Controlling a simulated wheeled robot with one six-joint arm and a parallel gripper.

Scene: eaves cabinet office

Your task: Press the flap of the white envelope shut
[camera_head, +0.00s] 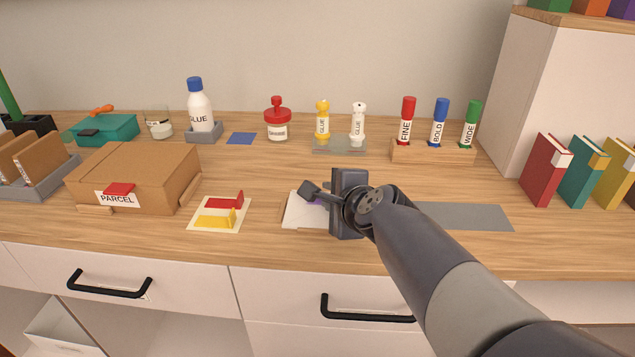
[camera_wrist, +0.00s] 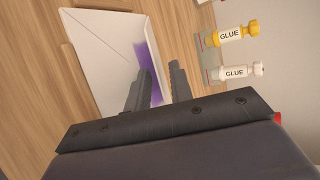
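The white envelope (camera_head: 301,213) lies on the wooden counter, partly hidden behind my gripper in the head view. In the wrist view the envelope (camera_wrist: 97,50) shows a fold line across its face and a purple strip (camera_wrist: 148,62) at its right side. The white part by the strip looks raised, like a lifted flap. My gripper (camera_wrist: 160,66) has its two fingers apart with a narrow gap, at the purple strip's edge. No object is clearly held. I cannot tell whether the fingers touch the envelope.
A grey mat (camera_head: 462,216) lies to the right of my arm. A card with red and yellow blocks (camera_head: 219,214) and the parcel box (camera_head: 137,176) lie left. Two glue sticks (camera_head: 322,120) stand behind on a tray. Marker pens (camera_head: 438,124) stand behind right.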

